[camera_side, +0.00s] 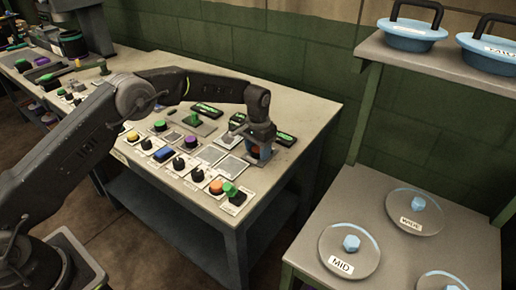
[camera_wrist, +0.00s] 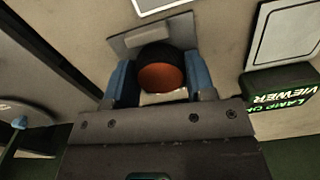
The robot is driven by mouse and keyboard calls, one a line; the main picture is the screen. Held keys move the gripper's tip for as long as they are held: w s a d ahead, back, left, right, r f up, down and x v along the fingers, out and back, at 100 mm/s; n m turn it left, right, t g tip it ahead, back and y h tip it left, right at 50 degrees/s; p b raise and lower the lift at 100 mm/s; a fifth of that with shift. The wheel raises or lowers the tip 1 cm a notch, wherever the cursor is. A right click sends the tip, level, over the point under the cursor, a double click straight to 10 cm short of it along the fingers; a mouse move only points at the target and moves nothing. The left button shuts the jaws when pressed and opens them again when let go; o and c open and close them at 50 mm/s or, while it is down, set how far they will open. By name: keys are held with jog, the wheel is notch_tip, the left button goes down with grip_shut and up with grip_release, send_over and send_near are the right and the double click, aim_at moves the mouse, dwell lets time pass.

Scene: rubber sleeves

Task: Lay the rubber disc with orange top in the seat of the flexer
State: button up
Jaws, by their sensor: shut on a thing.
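The rubber disc with orange top (camera_wrist: 163,76) is between the blue fingers of my gripper (camera_wrist: 162,82) in the wrist view. Its side is black and its orange face shows toward the camera. In the side view my gripper (camera_side: 261,151) points down at the right end of the bench, with a bit of the orange top (camera_side: 256,149) between its fingers. A grey plate (camera_wrist: 128,45) and a pale piece show around the disc in the wrist view. I cannot tell if they belong to the flexer, or whether the disc touches anything below.
The bench (camera_side: 292,100) holds several cards with coloured and black pieces, including another orange-topped one (camera_side: 217,187). A black box with green lettering (camera_wrist: 283,88) lies right of my gripper in the wrist view. A shelf rack (camera_side: 460,235) with lidded weights stands at the right.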

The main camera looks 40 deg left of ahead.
aim_at(258, 149)
jog(key=shift+f, duration=0.15)
jog(key=o, duration=0.9)
jog(key=s+a+r+t, duration=0.1)
jog(key=s+r, duration=0.2)
jog(key=r, duration=0.8)
jog(key=s+a+r, duration=0.1)
jog(key=s+r, duration=0.3)
jog(key=r, duration=0.7)
jog(key=s+a+r+n+t, duration=0.1)
jog(key=s+r+t, duration=0.15)
jog(key=s, duration=0.75)
jog(key=s+a+r+t, duration=0.1)
jog(key=s+r, duration=0.3)
jog(key=s, duration=0.6)
jog(key=shift+n+t, duration=0.3)
jog(key=shift+t, duration=0.25)
jog(key=s+f, duration=0.1)
jog(key=s, duration=0.2)
jog(key=s+f, duration=0.2)
jog(key=s, duration=0.2)
jog(key=s+a+f, duration=0.1)
jog(key=s+f, duration=0.1)
jog(key=s, duration=0.2)
jog(key=shift+s+f, duration=0.15)
jog(key=shift+s, duration=0.05)
